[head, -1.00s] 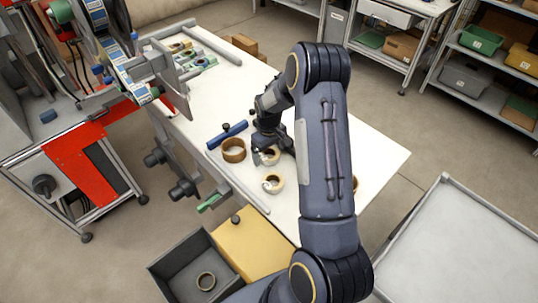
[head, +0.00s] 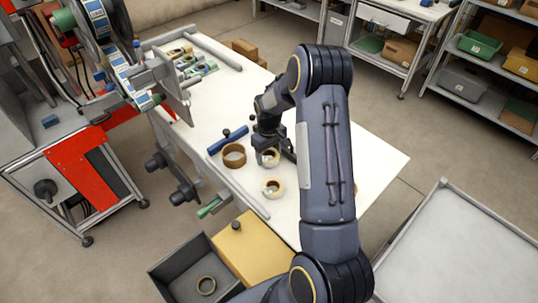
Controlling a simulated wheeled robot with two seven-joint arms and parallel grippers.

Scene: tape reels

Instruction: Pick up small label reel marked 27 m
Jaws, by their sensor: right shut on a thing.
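My right gripper (head: 272,151) reaches down over the white table, shut on a small pale reel (head: 269,160). The gripper hides part of this reel, and I cannot read any marking on it. I cannot tell whether the reel is touching the table. A second cream reel (head: 273,188) lies on the table just in front of it. A brown reel (head: 234,155) lies to the left. My left gripper is not in view.
The white table (head: 385,165) has free room to the right, partly behind my right arm. A blue bar (head: 228,138) lies behind the brown reel. A dark crate (head: 165,268) holding a reel (head: 206,284) stands low in front. A labelling machine (head: 75,165) stands left.

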